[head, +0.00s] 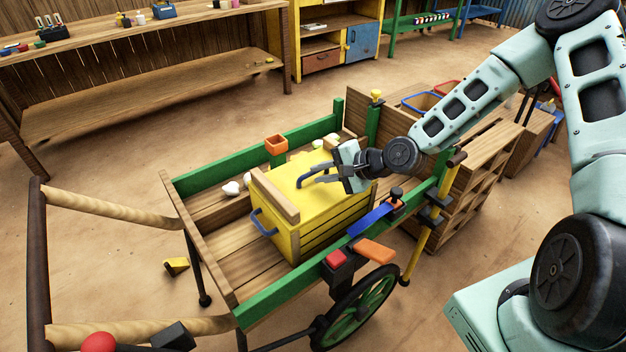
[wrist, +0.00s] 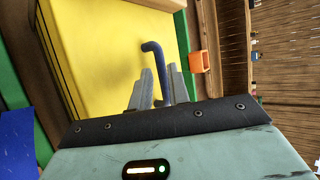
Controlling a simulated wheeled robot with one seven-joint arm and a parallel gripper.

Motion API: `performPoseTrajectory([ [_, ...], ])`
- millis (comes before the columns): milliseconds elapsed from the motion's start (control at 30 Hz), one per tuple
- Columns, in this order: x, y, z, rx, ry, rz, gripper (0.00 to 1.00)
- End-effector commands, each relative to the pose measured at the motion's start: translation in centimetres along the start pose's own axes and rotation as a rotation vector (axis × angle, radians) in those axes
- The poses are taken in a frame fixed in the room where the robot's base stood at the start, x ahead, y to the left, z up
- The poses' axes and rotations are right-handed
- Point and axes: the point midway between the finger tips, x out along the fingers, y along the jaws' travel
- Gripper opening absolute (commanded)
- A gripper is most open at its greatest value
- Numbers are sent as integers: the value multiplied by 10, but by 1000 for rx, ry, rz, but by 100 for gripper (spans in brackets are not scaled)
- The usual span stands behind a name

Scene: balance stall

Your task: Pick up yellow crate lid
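The yellow crate (head: 313,218) stands in the green-railed wooden cart, its yellow lid (head: 320,180) on top. In the wrist view the lid (wrist: 95,60) fills the upper left. A dark blue bent bar handle (wrist: 153,50) rises from the lid. My gripper (head: 330,174) is low over the lid at this handle. In the wrist view my gripper (wrist: 160,85) has its two grey fingers apart, with the handle passing between them. A narrow gap shows beside the left finger. The lower part of the handle is hidden by the gripper body.
A wooden bar (head: 274,195) lies across the crate's near-left end. An orange cup (head: 276,144) is on the cart's far rail. A blue flat piece (head: 370,217) and a black clamp (head: 396,196) are at the near rail. Shelves stand to the right.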

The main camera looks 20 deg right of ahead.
Motion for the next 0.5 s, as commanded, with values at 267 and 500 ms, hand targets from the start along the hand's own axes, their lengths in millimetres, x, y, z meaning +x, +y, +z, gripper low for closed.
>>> performPoseTrajectory([
  [267,26,0,0,1,1,0,18],
  [500,26,0,0,1,1,0,7],
])
